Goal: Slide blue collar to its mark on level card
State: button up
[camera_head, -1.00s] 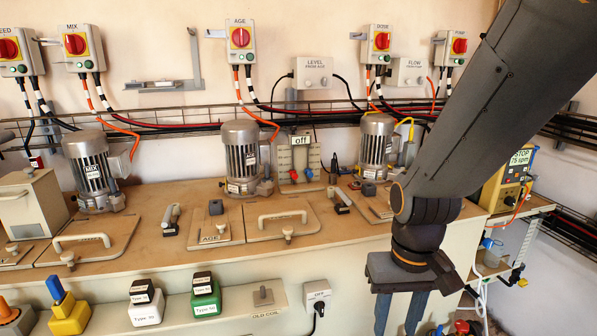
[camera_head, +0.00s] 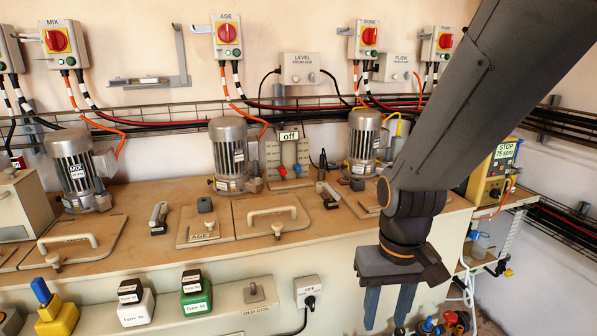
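A small blue collar (camera_head: 297,169) sits low on the right side of an upright pale card (camera_head: 268,158) with two vertical strips, at the back of the bench. A red collar (camera_head: 283,171) is beside it on the left. I take this card for the level card; its marks are too small to read. A sign reading "off" (camera_head: 289,135) covers part of its top. My gripper (camera_head: 388,308) points down in front of the bench, well to the right of and nearer than the collar. Its two blue-grey fingers are apart with nothing between them.
Motors stand on both sides of the card, the AGE motor (camera_head: 228,157) left and another (camera_head: 363,145) right. Handled lids (camera_head: 268,212) and small blocks lie before it on the bench top (camera_head: 150,195). A wire tray (camera_head: 180,112) runs along the wall behind.

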aim_at(297, 168)
jog(key=z, duration=0.55)
jog(key=k, duration=1.3)
jog(key=u, duration=0.05)
jog(key=i, duration=0.5)
jog(key=u, duration=0.7)
jog(key=i, duration=1.2)
jog(key=z, duration=0.55)
